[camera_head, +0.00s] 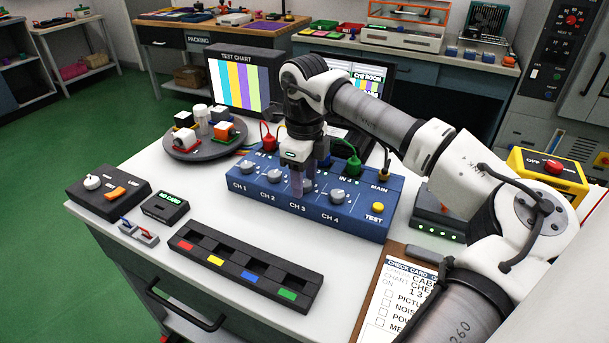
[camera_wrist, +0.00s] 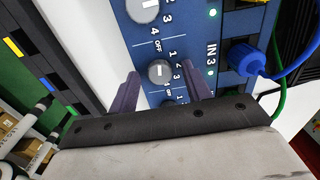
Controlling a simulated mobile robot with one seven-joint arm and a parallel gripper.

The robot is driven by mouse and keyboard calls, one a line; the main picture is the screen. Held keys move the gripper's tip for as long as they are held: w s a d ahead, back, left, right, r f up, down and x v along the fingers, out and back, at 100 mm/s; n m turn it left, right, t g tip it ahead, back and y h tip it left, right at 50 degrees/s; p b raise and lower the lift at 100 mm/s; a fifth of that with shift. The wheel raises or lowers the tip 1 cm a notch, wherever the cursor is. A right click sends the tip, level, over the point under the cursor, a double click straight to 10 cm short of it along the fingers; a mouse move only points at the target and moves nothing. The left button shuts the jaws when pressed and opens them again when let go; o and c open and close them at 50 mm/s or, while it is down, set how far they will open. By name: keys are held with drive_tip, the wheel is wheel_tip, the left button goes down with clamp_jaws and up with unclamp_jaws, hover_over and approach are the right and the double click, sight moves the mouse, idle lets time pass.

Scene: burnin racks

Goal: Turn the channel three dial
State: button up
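The blue channel box (camera_head: 350,222) stands on the white bench with a row of grey dials marked CH 1 to CH 4. My gripper (camera_head: 297,190) points down at the channel three dial (camera_head: 308,186), partly covering it. In the wrist view that round grey dial (camera_wrist: 160,72) lies between the two purple fingertips (camera_wrist: 162,76), beside the IN 3 label. The fingers are open, with a gap on each side of the dial. A pale mark shows on the dial, but its exact setting is too small to tell.
A blue plug (camera_wrist: 245,60) sits by IN 3; red (camera_head: 267,142) and green (camera_head: 353,166) plugs rise behind the dials. The CH 4 dial (camera_head: 336,197) is close by. A black slotted tray (camera_head: 245,272) lies in front. A clipboard (camera_head: 400,300) lies at right.

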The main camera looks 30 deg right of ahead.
wheel_tip(320, 180, up, 14)
idle(0.6)
drive_tip(key=shift+f, duration=0.15)
idle(0.4)
